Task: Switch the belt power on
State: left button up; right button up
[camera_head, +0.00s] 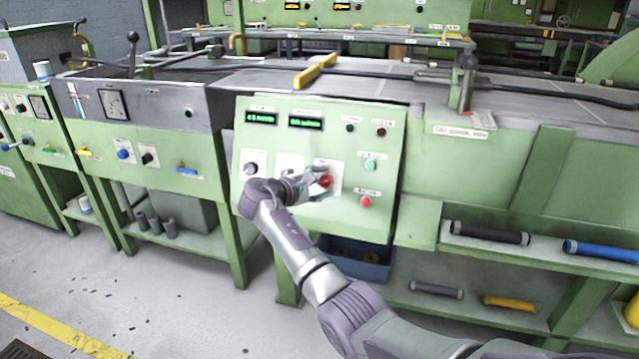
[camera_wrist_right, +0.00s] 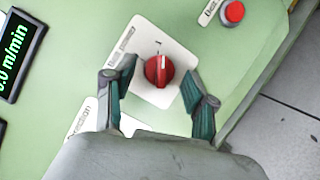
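The belt power switch is a red rotary knob (camera_wrist_right: 159,71) on a white plate on the green control panel (camera_head: 380,212). A pale line on the knob runs roughly up and down in the right wrist view, toward a small mark on the plate. In the head view the red knob (camera_head: 327,181) is partly hidden by my right gripper (camera_head: 318,182). In the right wrist view my right gripper (camera_wrist_right: 160,88) is open, with one finger on each side of the knob and visible gaps between them. My left gripper is in neither view.
The panel has two green displays (camera_head: 305,122), a dark knob (camera_head: 251,168), a green button (camera_head: 370,164) and a red button (camera_head: 366,202). The red button also shows in the right wrist view (camera_wrist_right: 234,12). A blue bin (camera_head: 352,262) stands below the panel.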

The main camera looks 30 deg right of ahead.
jog(key=v, duration=1.2)
dwell(0.4)
